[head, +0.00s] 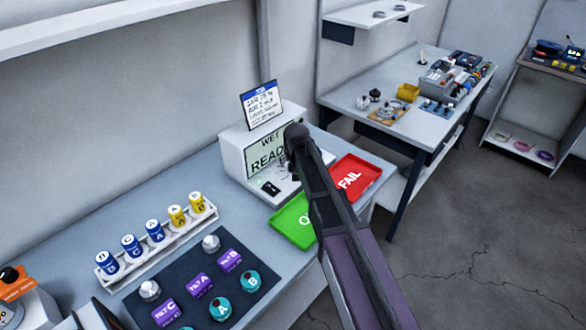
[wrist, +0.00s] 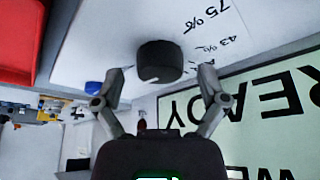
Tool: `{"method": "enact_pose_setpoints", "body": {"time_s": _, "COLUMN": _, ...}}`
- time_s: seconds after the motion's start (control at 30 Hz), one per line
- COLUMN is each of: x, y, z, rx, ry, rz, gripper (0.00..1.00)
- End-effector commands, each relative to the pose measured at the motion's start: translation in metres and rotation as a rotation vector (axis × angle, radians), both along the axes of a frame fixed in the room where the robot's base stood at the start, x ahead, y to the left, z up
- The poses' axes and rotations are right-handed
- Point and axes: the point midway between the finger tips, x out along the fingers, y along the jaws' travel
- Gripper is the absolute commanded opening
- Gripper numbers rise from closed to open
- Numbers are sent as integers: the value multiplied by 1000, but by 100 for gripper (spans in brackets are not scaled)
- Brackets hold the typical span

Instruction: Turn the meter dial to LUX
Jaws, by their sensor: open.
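A short black round knob (wrist: 160,62) stands on a white panel in the wrist view. The handwritten marks "75%" and "43%" lie beside it. My gripper (wrist: 160,78) is open, with one finger on each side of the knob; I cannot tell whether they touch it. A screen (wrist: 270,115) reading "WET READY" shows upside down on the right. In the head view, my arm hides part of the white box (head: 235,158) with this screen, and my fingers are hard to make out. An orange device (head: 17,284) with a black knob is cut off at lower left. I see no readable LUX mark.
A green tray (head: 285,228) and red FAIL tray (head: 368,172) lie in front of the white box. A rack (head: 165,248) of several cans and a dark mat (head: 180,268) with purple and teal pieces are at left. A note card (head: 262,105) stands on the box.

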Motion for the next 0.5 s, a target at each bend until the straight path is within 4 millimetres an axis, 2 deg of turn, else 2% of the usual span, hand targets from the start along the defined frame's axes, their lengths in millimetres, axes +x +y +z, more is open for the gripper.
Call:
{"method": "enact_pose_setpoints", "body": {"time_s": 0.47, "x": 2, "y": 0, "z": -4, "rx": 0, "ry": 0, "rz": 0, "gripper": 92}}
{"method": "enact_pose_setpoints", "body": {"time_s": 0.5, "x": 2, "y": 0, "z": -4, "rx": 0, "ry": 0, "rz": 0, "gripper": 80}}
